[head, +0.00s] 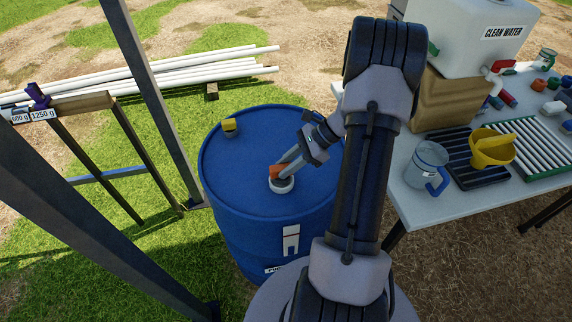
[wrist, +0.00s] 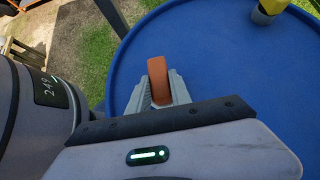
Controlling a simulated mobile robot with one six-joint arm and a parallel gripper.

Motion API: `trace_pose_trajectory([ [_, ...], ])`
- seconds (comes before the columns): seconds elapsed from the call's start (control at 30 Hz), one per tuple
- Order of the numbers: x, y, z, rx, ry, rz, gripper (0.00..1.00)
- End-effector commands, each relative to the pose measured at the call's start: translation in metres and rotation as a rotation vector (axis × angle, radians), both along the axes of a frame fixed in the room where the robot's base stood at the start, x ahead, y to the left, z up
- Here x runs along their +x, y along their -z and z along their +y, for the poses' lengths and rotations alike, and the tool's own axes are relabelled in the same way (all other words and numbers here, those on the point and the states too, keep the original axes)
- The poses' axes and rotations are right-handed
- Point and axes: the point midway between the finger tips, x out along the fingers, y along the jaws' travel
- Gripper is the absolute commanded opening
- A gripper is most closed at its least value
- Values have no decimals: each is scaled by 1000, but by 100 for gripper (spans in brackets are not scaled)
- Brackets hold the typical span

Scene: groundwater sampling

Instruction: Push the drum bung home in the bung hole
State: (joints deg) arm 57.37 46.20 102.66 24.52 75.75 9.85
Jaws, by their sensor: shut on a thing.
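The blue drum (head: 240,150) stands upright on the grass, with a pale round collar (head: 282,186) on its lid. My gripper (head: 284,172) is over this collar, its fingers slanting down from the upper right. It is shut on an orange-brown piece, which I take for the drum bung (head: 277,171). In the wrist view the bung (wrist: 158,80) stands between the two grey fingers. The bung's lower end and the hole are hidden there, and I cannot tell how deep the bung sits.
A yellow-capped item (head: 230,126) stands on the lid's far left. A metal frame (head: 160,100) rises left of the drum. Most of the lid is bare.

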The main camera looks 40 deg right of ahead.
Motion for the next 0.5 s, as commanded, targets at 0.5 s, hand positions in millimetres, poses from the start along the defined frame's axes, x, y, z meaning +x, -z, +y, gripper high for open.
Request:
trace_pose_trajectory([
  [0.5, 0, 14, 0, 0, 0, 0, 0],
])
